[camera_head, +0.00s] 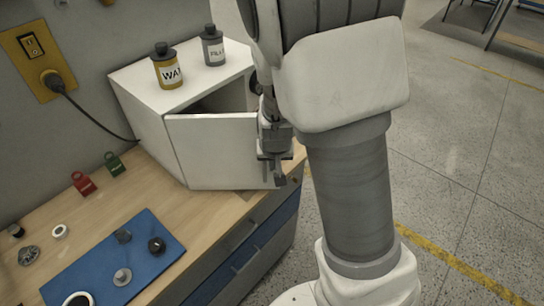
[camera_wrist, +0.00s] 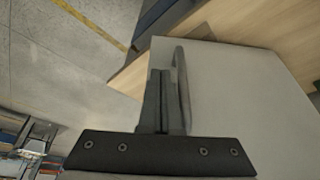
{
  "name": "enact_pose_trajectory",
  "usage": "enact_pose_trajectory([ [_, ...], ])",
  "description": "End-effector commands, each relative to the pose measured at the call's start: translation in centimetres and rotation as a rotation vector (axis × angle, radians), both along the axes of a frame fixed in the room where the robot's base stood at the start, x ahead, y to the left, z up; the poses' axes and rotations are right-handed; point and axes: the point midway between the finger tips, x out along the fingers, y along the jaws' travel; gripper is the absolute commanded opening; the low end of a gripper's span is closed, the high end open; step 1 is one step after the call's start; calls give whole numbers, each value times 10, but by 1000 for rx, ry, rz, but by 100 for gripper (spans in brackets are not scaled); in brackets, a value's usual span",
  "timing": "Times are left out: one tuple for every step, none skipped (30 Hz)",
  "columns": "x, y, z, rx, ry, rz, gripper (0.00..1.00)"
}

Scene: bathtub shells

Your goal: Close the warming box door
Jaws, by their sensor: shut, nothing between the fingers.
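The warming box (camera_head: 142,110) is a white box on the wooden workbench. Its white door (camera_head: 215,155) stands partly open, and a dark gap shows above the door's top edge. My gripper (camera_head: 276,178) is at the door's right edge, on the outer side, with its fingers together and empty. In the wrist view my gripper (camera_wrist: 164,75) points along the pale door (camera_wrist: 235,85), close beside a grey bar handle (camera_wrist: 182,85). I cannot tell whether the fingers touch the handle or door. My arm hides part of the box's right side.
A yellow bottle (camera_head: 167,66) and a grey bottle (camera_head: 213,46) stand on the box. A blue mat (camera_head: 110,262) with small parts lies on the workbench (camera_head: 205,215). Red (camera_head: 83,183) and green (camera_head: 114,164) tags stand left of the box. Open floor (camera_head: 470,150) lies right.

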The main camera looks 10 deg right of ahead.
Motion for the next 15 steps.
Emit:
enact_pose_trajectory([
  [5, -1, 0, 0, 0, 0, 0],
  [6, -1, 0, 0, 0, 1, 0],
  [8, -2, 0, 0, 0, 1, 0],
  [10, -2, 0, 0, 0, 1, 0],
  [11, -2, 0, -1, 0, 2, 0],
  [11, -2, 0, -1, 0, 2, 0],
  [12, -2, 0, -1, 0, 2, 0],
  [12, -2, 0, -1, 0, 2, 0],
  [12, -2, 0, -1, 0, 2, 0],
  [12, -2, 0, -1, 0, 2, 0],
  [12, -2, 0, -1, 0, 2, 0],
  [12, -2, 0, -1, 0, 2, 0],
  [12, -2, 0, -1, 0, 2, 0],
  [11, -2, 0, -1, 0, 2, 0],
  [11, -2, 0, -1, 0, 2, 0],
])
